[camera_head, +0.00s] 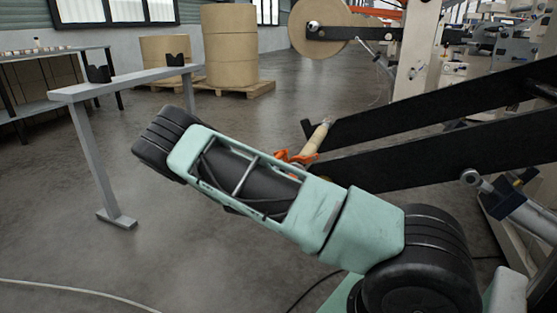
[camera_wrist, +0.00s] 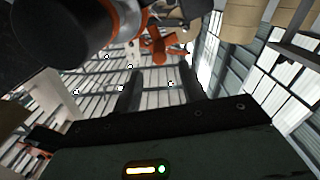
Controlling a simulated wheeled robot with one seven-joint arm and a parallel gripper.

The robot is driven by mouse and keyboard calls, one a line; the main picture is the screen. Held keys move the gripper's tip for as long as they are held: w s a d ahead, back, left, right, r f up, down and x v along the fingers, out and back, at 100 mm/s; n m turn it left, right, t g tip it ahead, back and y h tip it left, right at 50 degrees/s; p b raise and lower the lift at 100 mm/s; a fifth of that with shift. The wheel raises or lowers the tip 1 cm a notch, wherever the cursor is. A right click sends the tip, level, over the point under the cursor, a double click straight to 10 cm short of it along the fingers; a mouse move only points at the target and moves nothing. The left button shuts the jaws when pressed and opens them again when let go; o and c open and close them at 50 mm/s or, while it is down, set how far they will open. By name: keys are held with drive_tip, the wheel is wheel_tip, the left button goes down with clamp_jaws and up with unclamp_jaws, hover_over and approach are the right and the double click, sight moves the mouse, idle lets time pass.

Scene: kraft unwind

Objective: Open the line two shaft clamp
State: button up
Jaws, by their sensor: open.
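An orange clamp (camera_head: 296,158) sits on a pale shaft (camera_head: 318,138) at the end of a black stand arm in the head view, partly hidden behind my arm. An orange part with a knob-like end (camera_wrist: 160,46), seemingly of this clamp, shows in the wrist view at the top middle. My gripper (camera_wrist: 162,82) is open, with its two dark fingers apart and only roof behind the gap. The orange part appears just beyond the fingertips; I cannot tell whether they touch. My gripper is hidden in the head view. No line number is readable.
Two black stand arms (camera_head: 440,150) reach in from the right, close to my arm. A grey rack (camera_head: 130,83) with black cradles stands at the left. Brown rolls (camera_head: 229,50) stand on a pallet behind. A large dark round body (camera_wrist: 60,30) fills the wrist view's upper left.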

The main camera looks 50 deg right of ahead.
sight(280, 155)
drive_tip(key=b+x, duration=0.2)
drive_tip(key=x, duration=0.9)
drive_tip(key=shift+b, duration=0.4)
clamp_jaws()
